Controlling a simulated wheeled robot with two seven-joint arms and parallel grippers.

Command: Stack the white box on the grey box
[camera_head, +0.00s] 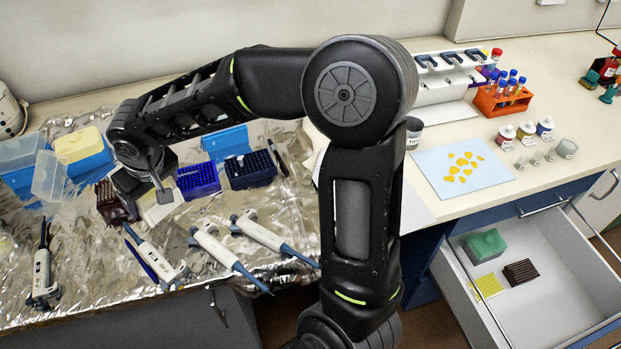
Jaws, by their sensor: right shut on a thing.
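My right gripper (155,190) reaches down over the foil-covered left part of the bench. It is shut on a small whitish box (158,210), which shows just below and beside its fingers. A dark maroon tip rack (113,208) is close to its left, partly hidden by the gripper. I cannot clearly make out a grey box; the gripper and wrist hide part of this area. I cannot tell whether the white box touches anything below it. My left gripper is not in view.
Blue tip racks (198,180) and a dark blue rack (250,170) stand right of the gripper. Several pipettes (225,250) lie in front. A yellow-topped blue box (80,148) stands behind left. An open drawer (545,255) juts out at the lower right.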

